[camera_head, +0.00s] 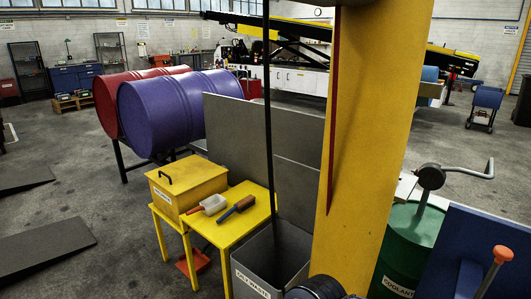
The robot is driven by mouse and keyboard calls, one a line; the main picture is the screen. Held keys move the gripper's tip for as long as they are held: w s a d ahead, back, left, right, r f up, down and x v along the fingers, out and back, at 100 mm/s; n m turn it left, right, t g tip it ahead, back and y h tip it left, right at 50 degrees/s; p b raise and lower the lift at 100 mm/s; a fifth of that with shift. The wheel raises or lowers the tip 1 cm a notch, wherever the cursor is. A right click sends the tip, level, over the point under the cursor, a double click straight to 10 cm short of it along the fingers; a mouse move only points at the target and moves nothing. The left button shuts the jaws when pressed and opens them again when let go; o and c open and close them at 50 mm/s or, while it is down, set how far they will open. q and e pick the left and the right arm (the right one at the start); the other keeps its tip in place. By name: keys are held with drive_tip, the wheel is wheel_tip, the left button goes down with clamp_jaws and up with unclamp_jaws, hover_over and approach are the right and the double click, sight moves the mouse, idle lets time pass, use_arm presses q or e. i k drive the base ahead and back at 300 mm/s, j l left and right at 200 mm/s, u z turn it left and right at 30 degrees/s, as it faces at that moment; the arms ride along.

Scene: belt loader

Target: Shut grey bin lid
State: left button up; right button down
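The grey bin (247,273) labelled "OILY WASTE" stands at the bottom centre, to the right of the yellow table. Its top is open and I see into its dark inside. A flat grey panel (297,190) stands upright at the bin's back edge and appears to be its lid, raised. The yellow post covers the right part of bin and lid. Neither of my grippers shows. A dark rounded part at the bottom edge, in front of the bin, may be mine, but I cannot tell.
A yellow post (372,120) and a thin black pole (268,110) stand in front. The yellow table (233,232) holds a yellow box (188,187), a scoop (208,205) and a brush (237,208). A green coolant drum (405,250) stands right.

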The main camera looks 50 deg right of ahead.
sight(297, 184)
drive_tip(key=i+z, duration=0.15)
drive_tip(key=i, duration=0.5)
drive_tip(key=i+j+z, duration=0.2)
drive_tip(key=i, duration=0.5)
drive_tip(key=i+l+z, duration=0.1)
drive_tip(key=i+z, duration=0.5)
drive_tip(key=z, duration=0.2)
drive_tip(key=i+z, duration=0.8)
